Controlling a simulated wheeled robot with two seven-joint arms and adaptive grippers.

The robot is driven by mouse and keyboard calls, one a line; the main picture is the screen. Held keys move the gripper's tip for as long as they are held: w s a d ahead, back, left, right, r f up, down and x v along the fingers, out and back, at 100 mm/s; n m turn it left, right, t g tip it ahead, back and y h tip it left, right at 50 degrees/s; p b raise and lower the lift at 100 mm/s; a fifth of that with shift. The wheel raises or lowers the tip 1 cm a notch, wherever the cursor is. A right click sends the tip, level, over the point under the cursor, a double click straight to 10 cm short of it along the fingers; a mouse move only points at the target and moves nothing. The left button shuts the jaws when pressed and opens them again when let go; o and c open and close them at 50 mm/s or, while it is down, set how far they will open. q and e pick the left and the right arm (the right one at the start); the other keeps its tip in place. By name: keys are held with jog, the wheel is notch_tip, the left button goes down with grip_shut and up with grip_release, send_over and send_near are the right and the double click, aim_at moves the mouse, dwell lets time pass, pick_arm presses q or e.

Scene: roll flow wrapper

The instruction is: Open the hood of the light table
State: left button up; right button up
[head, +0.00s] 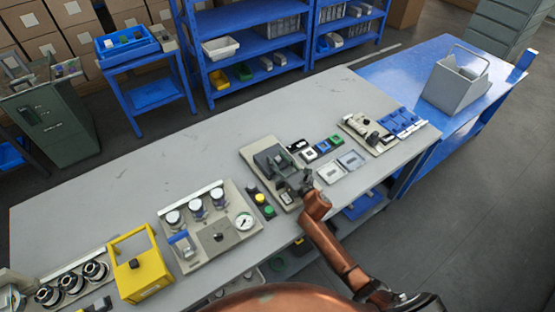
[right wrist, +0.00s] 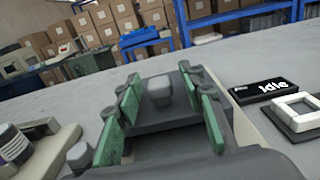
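I cannot tell for sure which unit is the light table; no label naming it is readable. A dark grey unit on a pale base (head: 252,156) stands mid-bench. In the right wrist view it fills the middle, with a grey block (right wrist: 159,91) and upright green plates around it. My right gripper (head: 294,190) is at this unit's front edge in the head view. It is small and dark there, so its opening and any contact are unclear. A yellow frame with a top handle (head: 137,266) stands at the bench's front left. My left gripper is not in view.
Black, yellow and green buttons (head: 260,198) sit left of the grey unit. A panel with a gauge (head: 244,221) is farther left. An "Idle" display (right wrist: 264,91) and a white frame (right wrist: 296,108) are to the right. The bench's back half (head: 130,150) is clear.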

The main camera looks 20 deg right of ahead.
jog(key=v, duration=1.2)
